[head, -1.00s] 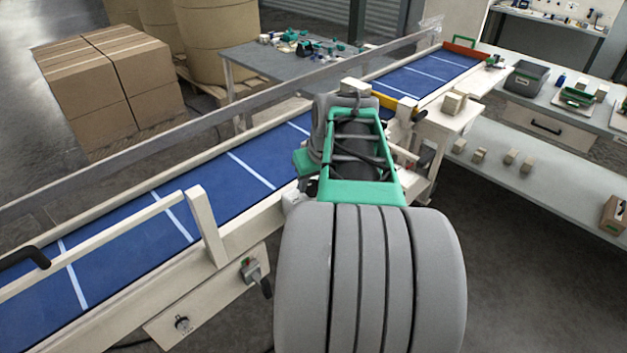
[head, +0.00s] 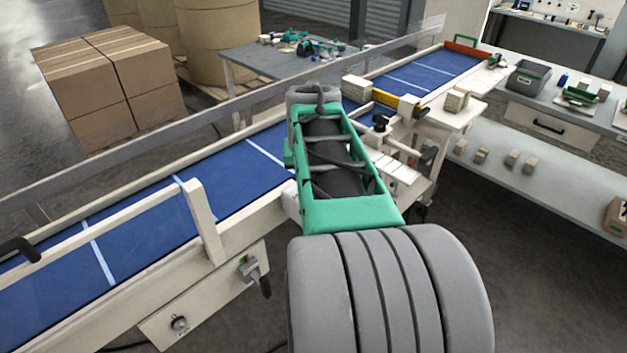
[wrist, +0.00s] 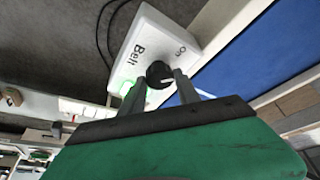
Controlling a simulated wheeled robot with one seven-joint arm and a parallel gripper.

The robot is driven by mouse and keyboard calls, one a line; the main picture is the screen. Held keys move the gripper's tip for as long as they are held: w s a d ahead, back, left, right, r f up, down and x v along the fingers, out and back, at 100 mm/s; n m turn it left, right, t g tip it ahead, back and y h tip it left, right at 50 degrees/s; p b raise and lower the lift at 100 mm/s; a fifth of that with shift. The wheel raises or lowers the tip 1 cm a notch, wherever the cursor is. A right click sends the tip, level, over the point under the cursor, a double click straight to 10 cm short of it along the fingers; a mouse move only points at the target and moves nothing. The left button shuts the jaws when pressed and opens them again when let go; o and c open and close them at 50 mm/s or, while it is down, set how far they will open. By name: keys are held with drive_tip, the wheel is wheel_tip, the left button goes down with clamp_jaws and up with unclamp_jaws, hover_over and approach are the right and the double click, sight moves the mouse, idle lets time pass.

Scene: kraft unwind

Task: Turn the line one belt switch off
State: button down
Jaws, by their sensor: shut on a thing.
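In the wrist view a white switch box (wrist: 152,40) carries the words "Belt" and "On". A round black knob (wrist: 159,72) with a pale pointer line stands on its face. A green glow (wrist: 127,88) shows at the box's lower edge. My gripper (wrist: 161,80) is shut on the knob, one finger at each side. The pointer's exact setting is hard to read. In the head view my arm hides the gripper, and I cannot make out the switch box there. The blue belt (head: 235,182) with white stripes runs diagonally across the head view.
A grey switch with a black handle (head: 255,274) and a round knob (head: 179,323) sit on the conveyor's near side. A white post (head: 203,222) and rail stand beside the belt. Stacked cartons (head: 105,82) are behind it. A grey bench (head: 560,170) stands at right.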

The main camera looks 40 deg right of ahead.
drive_tip(key=m, duration=0.2)
drive_tip(key=m+g+h, duration=0.1)
drive_tip(key=m, duration=0.1)
drive_tip(key=shift+w+a+m+g, duration=0.1)
drive_tip(key=shift+w+m+g, duration=0.05)
drive_tip(key=shift+m+g, duration=0.15)
drive_tip(key=shift+w+m+g+p, duration=0.1)
drive_tip(key=shift+m+g+p, duration=0.6)
drive_tip(key=shift+m, duration=1.5)
drive_tip(key=c, duration=0.9)
unclamp_jaws()
drive_tip(key=p+v, duration=0.1)
drive_tip(key=v, duration=0.6)
drive_tip(key=shift+a+r, duration=0.25)
drive_tip(key=shift+r, duration=0.1)
